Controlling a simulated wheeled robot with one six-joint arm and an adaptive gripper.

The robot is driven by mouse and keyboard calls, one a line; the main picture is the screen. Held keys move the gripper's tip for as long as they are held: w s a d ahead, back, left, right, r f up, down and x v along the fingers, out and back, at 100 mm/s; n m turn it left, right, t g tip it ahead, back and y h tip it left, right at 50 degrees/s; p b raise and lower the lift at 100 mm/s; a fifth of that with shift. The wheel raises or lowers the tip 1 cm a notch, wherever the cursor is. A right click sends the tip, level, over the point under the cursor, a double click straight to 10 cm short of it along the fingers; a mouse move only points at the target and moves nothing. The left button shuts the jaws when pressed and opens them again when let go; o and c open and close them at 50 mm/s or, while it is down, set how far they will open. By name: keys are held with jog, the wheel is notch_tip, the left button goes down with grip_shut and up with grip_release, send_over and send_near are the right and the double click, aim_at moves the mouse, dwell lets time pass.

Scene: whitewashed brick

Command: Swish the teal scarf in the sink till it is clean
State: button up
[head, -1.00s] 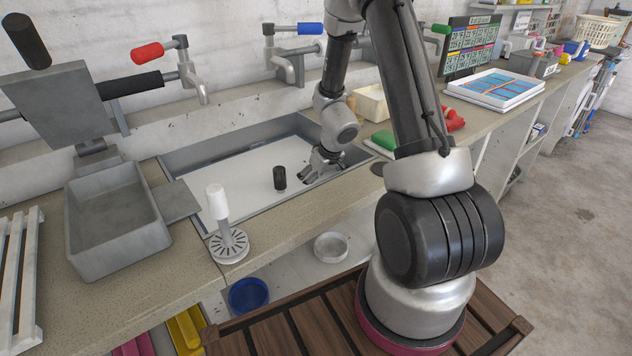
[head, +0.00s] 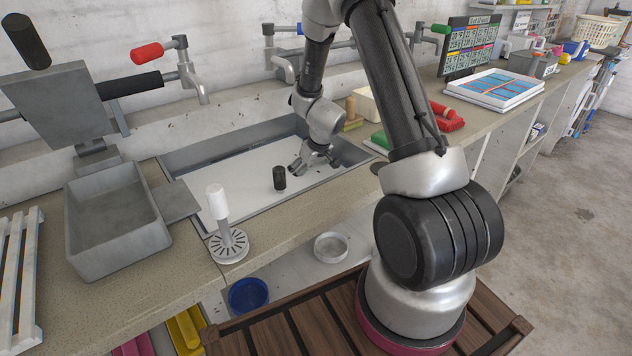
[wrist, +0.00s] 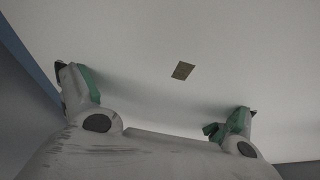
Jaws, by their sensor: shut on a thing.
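The sink (head: 215,147) is set into the counter and holds a flat, opaque white surface. My gripper (head: 316,164) is low over its right part, fingers pointing down at that surface. In the wrist view, teal cloth of the scarf (wrist: 89,83) shows at the left finger and a folded bit at the right finger of my gripper (wrist: 160,98). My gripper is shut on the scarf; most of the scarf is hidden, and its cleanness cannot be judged. A small brown square patch (wrist: 182,70) shows on the white surface.
A dark upright cylinder (head: 279,178) stands in the sink, left of my gripper. Taps with red (head: 147,53) and blue handles are behind. A white-handled plunger-like tool (head: 222,225) stands at the front rim. Red (head: 448,118) and green items lie to the right.

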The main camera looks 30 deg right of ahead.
aim_at(318, 179)
jog(key=shift+s+d, duration=0.25)
jog(key=shift+s, duration=1)
jog(key=shift+s+d, duration=0.2)
jog(key=shift+s, duration=1)
notch_tip(318, 179, up, 20)
dwell(0.4)
